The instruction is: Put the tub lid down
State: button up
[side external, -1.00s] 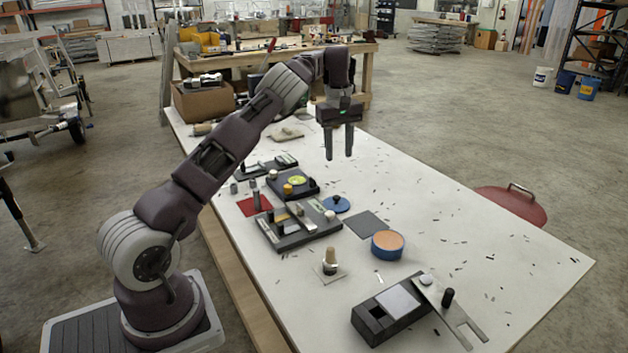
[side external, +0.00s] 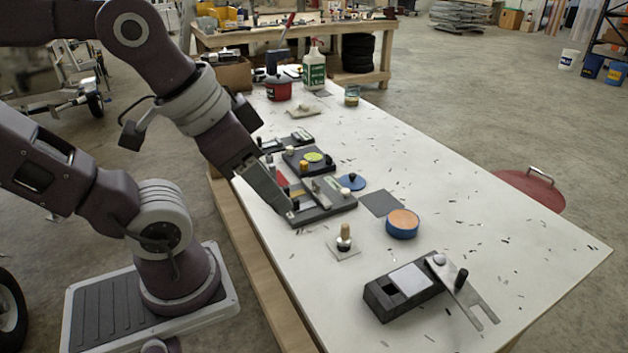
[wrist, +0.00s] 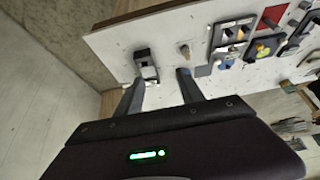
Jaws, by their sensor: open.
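The tub lid (side external: 357,184) is a blue disc with a black knob. It lies flat on the white table, knob up, close beside the dark slotted tray and the grey square. In the wrist view a small blue patch (wrist: 228,62) seems to be it. The blue round tub (side external: 402,225) stands nearer, with an orange top face and no lid on it. My gripper (side external: 282,203) points down over the table's left edge, left of the lid and apart from it; its fingers overlap the tray in the side view. In the wrist view its fingers (wrist: 158,82) are spread and empty.
A slotted tray (side external: 325,205) and a grey square (side external: 381,203) flank the lid. A wooden-knobbed peg (side external: 345,240) and a black box with a metal fork plate (side external: 405,285) stand nearer. A bottle (side external: 314,68) and red pot (side external: 278,88) stand at the back. The table's right side is mostly clear.

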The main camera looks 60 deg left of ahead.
jog(key=w+a+r+n, duration=0.2)
jog(key=w+a, duration=0.1)
jog(key=w, duration=0.7)
jog(key=n+g+y, duration=0.2)
jog(key=n+y, duration=0.1)
jog(key=n, duration=0.2)
send_over(353, 174)
jog(key=s+d, duration=0.2)
jog(key=s, duration=0.1)
notch_tip(353, 174, down, 22)
jog(key=shift+s+d+f, duration=0.1)
jog(key=shift+s+d, duration=0.05)
jog(key=x, duration=0.7)
jog(key=shift+w, duration=0.3)
grip_shut()
